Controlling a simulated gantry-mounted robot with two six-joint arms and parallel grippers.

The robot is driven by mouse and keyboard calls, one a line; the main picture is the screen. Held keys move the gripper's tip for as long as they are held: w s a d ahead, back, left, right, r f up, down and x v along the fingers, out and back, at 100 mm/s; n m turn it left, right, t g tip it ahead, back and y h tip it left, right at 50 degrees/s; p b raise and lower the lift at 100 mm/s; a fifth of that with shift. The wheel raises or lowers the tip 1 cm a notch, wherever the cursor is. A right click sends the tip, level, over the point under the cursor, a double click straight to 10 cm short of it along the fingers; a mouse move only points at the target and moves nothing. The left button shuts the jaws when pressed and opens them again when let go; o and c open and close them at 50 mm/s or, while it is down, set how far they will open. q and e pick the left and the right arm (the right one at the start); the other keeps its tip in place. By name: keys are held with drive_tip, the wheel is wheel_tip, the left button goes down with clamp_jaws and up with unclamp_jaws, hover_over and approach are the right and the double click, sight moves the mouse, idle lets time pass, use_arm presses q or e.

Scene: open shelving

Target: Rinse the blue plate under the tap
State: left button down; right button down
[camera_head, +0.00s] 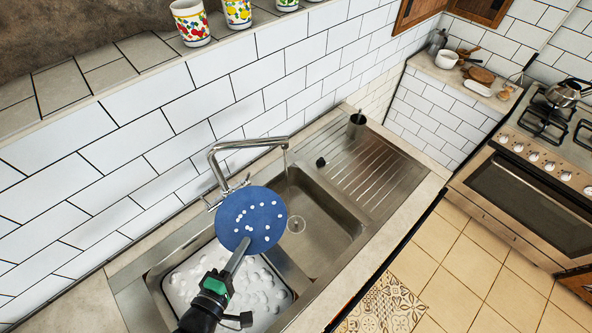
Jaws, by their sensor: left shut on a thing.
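The blue plate (262,222) is a round disc with several white spots on its face. My left gripper (240,250) is shut on the plate's lower edge and holds it tilted above the sink, over the divider between the two basins. The tap (248,145) is a chrome spout behind the plate, and its outlet is to the upper right of the plate. A thin stream of water (286,165) seems to fall from the outlet into the right basin (330,222). The plate appears to be left of the stream. My right gripper is not in view.
The left basin (278,312) holds white foam or suds. A drainboard (385,160) to the right carries a dark cup (356,124) and a small black item (320,162). A tiled wall (130,140) runs behind the sink. The right basin looks empty.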

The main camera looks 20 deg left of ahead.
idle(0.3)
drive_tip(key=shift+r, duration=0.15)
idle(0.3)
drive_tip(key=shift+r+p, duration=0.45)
drive_tip(key=shift+p, duration=0.1)
idle(0.4)
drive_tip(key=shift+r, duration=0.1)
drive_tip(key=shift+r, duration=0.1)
idle(0.4)
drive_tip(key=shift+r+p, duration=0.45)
drive_tip(key=shift+p, duration=0.15)
